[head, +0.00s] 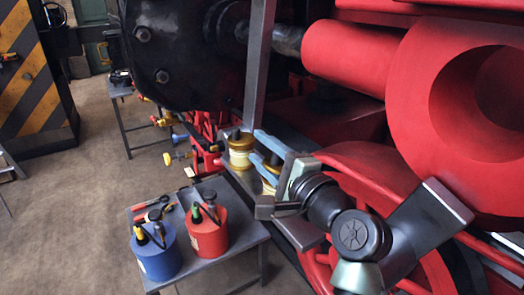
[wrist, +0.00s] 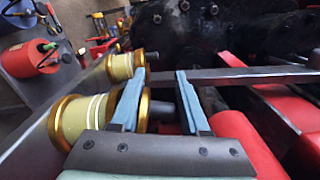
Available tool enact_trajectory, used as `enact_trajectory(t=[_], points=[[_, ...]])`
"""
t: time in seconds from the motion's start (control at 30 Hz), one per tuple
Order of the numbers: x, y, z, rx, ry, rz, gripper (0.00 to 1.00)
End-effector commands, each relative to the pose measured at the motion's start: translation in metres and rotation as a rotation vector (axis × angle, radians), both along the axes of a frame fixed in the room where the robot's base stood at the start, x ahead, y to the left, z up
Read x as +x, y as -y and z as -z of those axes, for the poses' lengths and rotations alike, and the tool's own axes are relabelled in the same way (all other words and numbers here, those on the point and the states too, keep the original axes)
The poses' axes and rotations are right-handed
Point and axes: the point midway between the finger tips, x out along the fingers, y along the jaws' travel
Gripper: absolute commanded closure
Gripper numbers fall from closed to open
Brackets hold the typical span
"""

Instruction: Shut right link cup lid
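Two cream cups with gold bands and gold tops stand side by side on a grey bar. The left cup (head: 240,158) is in clear view in the head view and is the farther one in the wrist view (wrist: 120,66). The right cup (head: 268,188) is partly hidden by my gripper; it is the nearer one in the wrist view (wrist: 82,115). Dark knobs show at both tops. My gripper (head: 256,144) has its light-blue fingers apart, also seen in the wrist view (wrist: 161,73). One finger overlaps the right cup's top; contact and lid position are unclear.
A grey diagonal bar (head: 259,60) rises close behind the cups. Red wheel and rod parts (head: 355,60) crowd the right side. A low grey table (head: 225,262) holds a blue can (head: 157,255) and a red can (head: 207,236). Open floor lies left.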

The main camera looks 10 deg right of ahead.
Motion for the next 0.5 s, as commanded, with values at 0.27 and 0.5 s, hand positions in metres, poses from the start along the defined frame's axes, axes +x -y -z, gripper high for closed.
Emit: enact_trajectory(t=[0.27,0.5], points=[[0.0001,-0.0004,0.0047,0.000,-0.010,-0.003,0.41],[0.0002,-0.0006,0.0060,0.000,-0.014,-0.003,0.41]])
